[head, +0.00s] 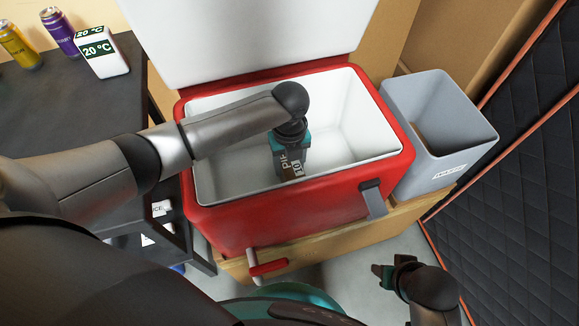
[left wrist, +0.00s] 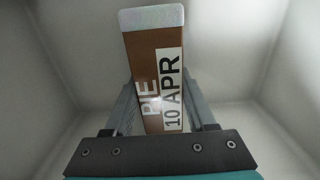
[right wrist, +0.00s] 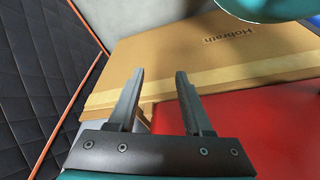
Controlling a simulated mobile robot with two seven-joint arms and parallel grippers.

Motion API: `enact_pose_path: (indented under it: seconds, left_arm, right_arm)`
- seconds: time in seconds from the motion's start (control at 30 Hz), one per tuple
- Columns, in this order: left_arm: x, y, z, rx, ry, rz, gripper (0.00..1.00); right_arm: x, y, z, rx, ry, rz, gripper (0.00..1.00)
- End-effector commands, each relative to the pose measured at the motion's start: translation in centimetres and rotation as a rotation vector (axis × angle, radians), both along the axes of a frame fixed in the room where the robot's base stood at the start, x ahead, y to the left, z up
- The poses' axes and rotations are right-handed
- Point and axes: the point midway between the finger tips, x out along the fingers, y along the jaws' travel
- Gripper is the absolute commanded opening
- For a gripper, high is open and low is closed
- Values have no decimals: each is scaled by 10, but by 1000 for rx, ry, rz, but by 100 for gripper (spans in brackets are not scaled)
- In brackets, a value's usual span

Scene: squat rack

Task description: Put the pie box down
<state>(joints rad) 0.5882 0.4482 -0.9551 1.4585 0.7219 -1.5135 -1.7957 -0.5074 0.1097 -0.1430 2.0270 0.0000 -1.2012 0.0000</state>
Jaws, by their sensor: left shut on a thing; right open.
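The pie box (left wrist: 145,48) is a brown box with a pale frosty-looking end and a white label reading "10 APR". My left gripper (left wrist: 160,110) is shut on it, with a finger on each side. In the head view my left gripper (head: 291,160) reaches down into the open red cooler (head: 230,221), and the pie box (head: 291,174) shows only partly below it. I cannot tell whether the box touches the cooler floor. My right gripper (head: 383,274) is open and empty, low in front of the cooler; its parted fingers show in the right wrist view (right wrist: 157,105).
The white cooler lid (head: 250,35) stands open behind. A grey bin (head: 440,125) is right of the cooler. A dark table (head: 75,105) at left carries two cans (head: 60,32) and a "20 °C" display (head: 101,52). A cardboard box (right wrist: 190,60) shows near my right gripper.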

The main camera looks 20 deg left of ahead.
Motion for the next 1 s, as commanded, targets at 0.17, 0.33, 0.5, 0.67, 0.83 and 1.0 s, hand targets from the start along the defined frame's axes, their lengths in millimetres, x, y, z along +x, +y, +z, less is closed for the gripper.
enact_pose_path:
  seconds: [0.17, 0.33, 0.5, 0.67, 0.83, 1.0]
  left_arm:
    - [1, 0, -7, -2, -3, 0, 0]
    - [1, -1, -7, -2, -4, 0, 0]
    - [1, -1, -8, -2, -3, 0, 0]
    - [0, 0, -12, -2, -1, 0, 62]
    - [0, 0, -12, -1, -1, 0, 81]
    - [0, 0, -12, -1, -1, 0, 86]
  right_arm:
    - [2, 0, 9, 2, -13, -1, 50]
    - [2, 0, 10, 2, -13, -1, 50]
    - [2, 0, 10, 2, -14, -1, 50]
    - [4, 1, 13, 3, -20, -1, 50]
    - [4, 1, 13, 3, -20, -1, 50]
    - [4, 1, 13, 3, -20, -1, 50]
